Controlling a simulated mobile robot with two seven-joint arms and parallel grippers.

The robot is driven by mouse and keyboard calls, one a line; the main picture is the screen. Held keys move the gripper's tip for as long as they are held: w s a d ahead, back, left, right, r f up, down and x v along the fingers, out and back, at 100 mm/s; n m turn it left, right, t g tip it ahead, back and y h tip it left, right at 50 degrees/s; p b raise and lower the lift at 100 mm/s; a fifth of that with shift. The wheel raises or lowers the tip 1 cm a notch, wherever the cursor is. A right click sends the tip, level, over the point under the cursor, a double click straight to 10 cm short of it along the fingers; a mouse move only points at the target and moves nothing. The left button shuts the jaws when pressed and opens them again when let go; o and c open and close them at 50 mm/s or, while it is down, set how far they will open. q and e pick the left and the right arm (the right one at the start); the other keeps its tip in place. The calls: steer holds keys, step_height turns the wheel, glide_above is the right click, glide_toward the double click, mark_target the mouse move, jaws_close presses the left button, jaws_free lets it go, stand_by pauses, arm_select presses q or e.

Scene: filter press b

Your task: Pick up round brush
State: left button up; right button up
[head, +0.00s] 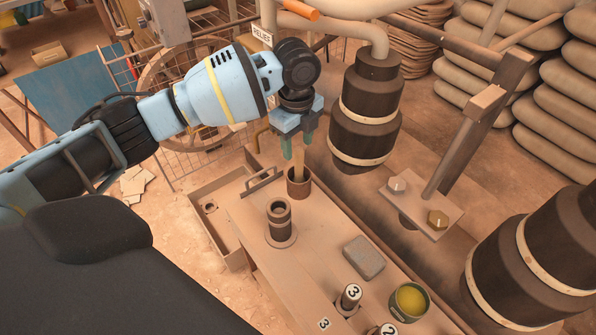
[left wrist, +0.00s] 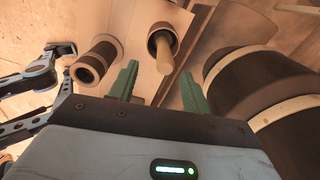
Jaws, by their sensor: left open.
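The round brush shows as a pale wooden handle (head: 298,160) standing up out of a brown cup (head: 299,187) on the bench. Its head is hidden inside the cup. My left gripper (head: 297,150) is open above the cup, its two green fingers either side of the handle in the head view. In the left wrist view the handle (left wrist: 164,60) points up from the cup (left wrist: 157,35), in the gap between the fingertips (left wrist: 160,68). I cannot tell whether a finger touches it.
A big dark banded vessel (head: 366,115) rises close to the right of my gripper. A grey block (head: 364,257) and a yellow-filled tin (head: 409,301) sit nearer on the bench.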

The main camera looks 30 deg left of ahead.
mark_target(299, 162)
arm_select(q)
steer(key=shift+f+b, duration=0.4)
steer(key=shift+f, duration=0.95)
steer(key=shift+w, duration=0.1)
steer(key=f, duration=0.1)
steer(key=f+b, duration=0.1)
steer(key=f, duration=0.1)
steer(key=f+b, duration=0.1)
steer(key=f, duration=0.1)
steer(key=shift+w+a+f, duration=0.1)
steer(key=shift+w+a, duration=0.05)
steer(key=shift+w, duration=0.25)
jaws_close()
